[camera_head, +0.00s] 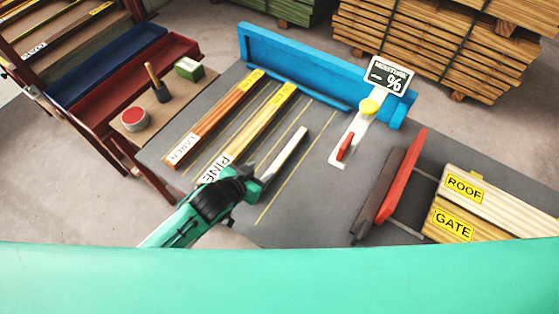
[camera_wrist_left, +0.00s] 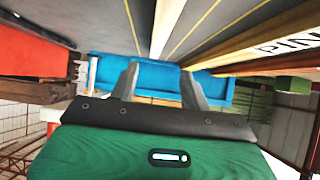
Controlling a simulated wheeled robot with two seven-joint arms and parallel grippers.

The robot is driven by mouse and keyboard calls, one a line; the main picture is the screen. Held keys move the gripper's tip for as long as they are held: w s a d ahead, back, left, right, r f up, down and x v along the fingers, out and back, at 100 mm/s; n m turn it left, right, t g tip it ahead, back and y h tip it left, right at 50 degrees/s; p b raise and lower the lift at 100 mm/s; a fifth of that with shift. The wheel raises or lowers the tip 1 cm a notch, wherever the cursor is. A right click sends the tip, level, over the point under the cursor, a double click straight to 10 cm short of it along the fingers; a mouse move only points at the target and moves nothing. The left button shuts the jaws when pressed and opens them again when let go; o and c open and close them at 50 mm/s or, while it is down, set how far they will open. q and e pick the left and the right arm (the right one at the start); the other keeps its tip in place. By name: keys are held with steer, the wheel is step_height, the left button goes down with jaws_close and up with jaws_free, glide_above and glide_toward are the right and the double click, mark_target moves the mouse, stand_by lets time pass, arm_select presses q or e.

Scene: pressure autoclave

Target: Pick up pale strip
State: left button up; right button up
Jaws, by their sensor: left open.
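The pale strip (camera_head: 286,151) lies on the grey bench top (camera_head: 310,205), to the right of the strip marked PINE, running away toward the blue fence. My left gripper (camera_head: 257,183) is at the strip's near end in the head view. In the left wrist view, my left gripper (camera_wrist_left: 160,88) shows two fingers apart, with the pale strip (camera_wrist_left: 166,22) above the gap between them. Nothing shows held in it. I cannot tell whether a finger touches the strip. The gripper hides the strip's near end in the head view. My right gripper is not in view.
The PINE strip (camera_head: 250,130) and a reddish strip (camera_head: 215,118) lie left. A blue fence (camera_head: 300,62) closes the far edge.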

mark_target(279, 162)
arm_select(q)
steer(key=x, duration=0.5)
steer(key=shift+w+d+f+p, duration=0.1)
steer(key=shift+w+p, duration=0.1)
steer(key=shift+p, duration=0.1)
steer(key=shift+p+x, duration=0.75)
steer(key=shift+x, duration=1.15)
steer(key=shift+w+d+f, duration=0.3)
steer(key=shift+d+f, duration=0.15)
steer(key=shift+f, duration=0.15)
steer(key=c, duration=0.9)
jaws_close()
